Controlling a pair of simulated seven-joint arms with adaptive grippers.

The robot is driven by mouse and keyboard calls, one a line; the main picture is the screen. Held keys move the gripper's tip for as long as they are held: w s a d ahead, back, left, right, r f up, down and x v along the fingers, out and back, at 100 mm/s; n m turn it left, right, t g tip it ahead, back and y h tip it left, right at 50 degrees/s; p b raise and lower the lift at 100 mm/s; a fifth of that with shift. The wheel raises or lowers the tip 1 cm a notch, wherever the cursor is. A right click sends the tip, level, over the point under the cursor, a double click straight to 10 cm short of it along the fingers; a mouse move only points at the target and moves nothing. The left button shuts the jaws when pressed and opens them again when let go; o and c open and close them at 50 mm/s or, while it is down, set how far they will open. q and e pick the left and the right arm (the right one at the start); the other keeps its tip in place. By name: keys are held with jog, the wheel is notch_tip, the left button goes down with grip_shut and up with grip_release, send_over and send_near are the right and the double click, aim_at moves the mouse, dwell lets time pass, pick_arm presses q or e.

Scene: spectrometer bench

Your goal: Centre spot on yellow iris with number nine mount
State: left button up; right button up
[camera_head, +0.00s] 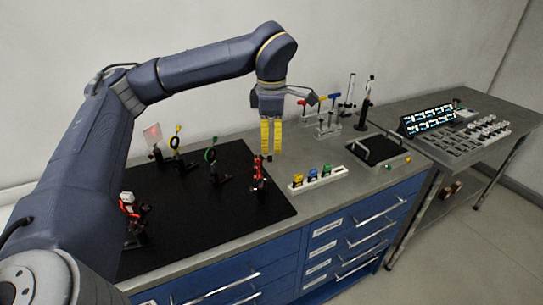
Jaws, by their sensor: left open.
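The yellow iris (174,142) is a small yellow-rimmed ring on a post at the back left of the black breadboard (190,222). A pale card with a red spot (153,134) stands just behind and left of it. A red-marked mount (259,176) stands near the board's right side; another red-marked mount (128,203) is at the left, partly hidden by my arm. I cannot read any mount number. My left gripper (271,152), with yellow fingers pointing down, is open and empty above the right mount, apart from it. My right gripper is out of view.
A green ring (211,156) on a post stands between the yellow iris and the right mount. A white block (318,180) with coloured pieces sits right of the board. A rack of coloured-handled tools (322,120), a black tray (380,151) and a side table (470,140) lie further right.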

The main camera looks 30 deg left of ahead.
aim_at(271, 157)
pick_arm(q)
jog(key=shift+w+a+f, duration=0.15)
jog(key=shift+f, duration=2.55)
grip_shut()
